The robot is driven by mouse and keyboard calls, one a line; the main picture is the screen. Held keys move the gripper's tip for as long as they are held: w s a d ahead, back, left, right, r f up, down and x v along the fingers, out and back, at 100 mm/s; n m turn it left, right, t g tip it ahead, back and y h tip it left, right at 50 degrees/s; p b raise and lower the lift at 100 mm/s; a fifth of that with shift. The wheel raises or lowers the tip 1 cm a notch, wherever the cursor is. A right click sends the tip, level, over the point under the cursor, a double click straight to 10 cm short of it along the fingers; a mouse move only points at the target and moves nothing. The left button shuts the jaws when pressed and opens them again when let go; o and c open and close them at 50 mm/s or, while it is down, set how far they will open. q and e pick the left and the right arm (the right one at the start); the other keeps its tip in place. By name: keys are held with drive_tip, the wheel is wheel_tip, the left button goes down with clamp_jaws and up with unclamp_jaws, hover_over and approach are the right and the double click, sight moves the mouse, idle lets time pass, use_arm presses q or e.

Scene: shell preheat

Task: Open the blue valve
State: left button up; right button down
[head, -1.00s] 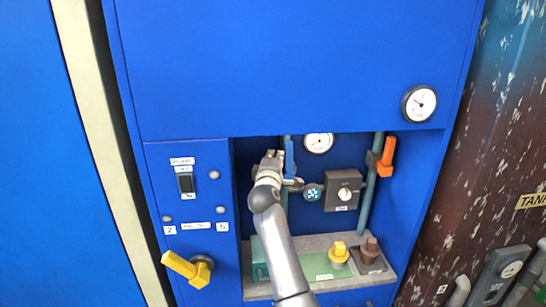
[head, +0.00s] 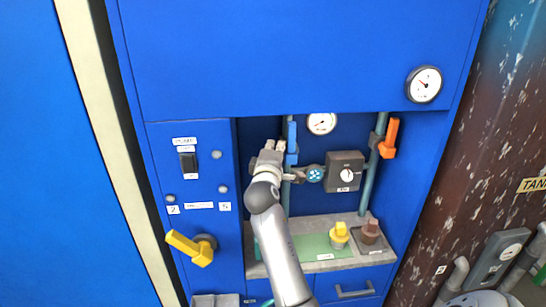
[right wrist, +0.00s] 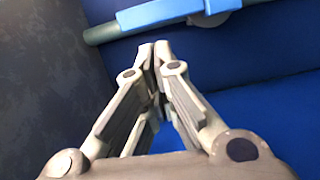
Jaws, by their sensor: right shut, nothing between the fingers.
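The blue valve's handle (head: 292,142) lies upright along a teal vertical pipe in the cabinet recess. In the right wrist view the blue handle (right wrist: 160,14) runs along the pipe at the top. My right gripper (head: 270,147) is just left of the handle in the head view. In the right wrist view its fingertips (right wrist: 153,46) are together with nothing between them, and a gap shows between them and the handle. My left gripper is not in view.
An orange valve handle (head: 389,138) is on the pipe to the right. A grey box with a dial (head: 345,171) and a round gauge (head: 321,123) are nearby. A yellow lever (head: 190,247) sticks out at lower left. Yellow and brown knobs stand on the grey ledge (head: 310,225).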

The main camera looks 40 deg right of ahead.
drive_tip(key=v, duration=0.5)
drive_tip(key=shift+s+a, duration=0.15)
drive_tip(key=shift+a, duration=0.05)
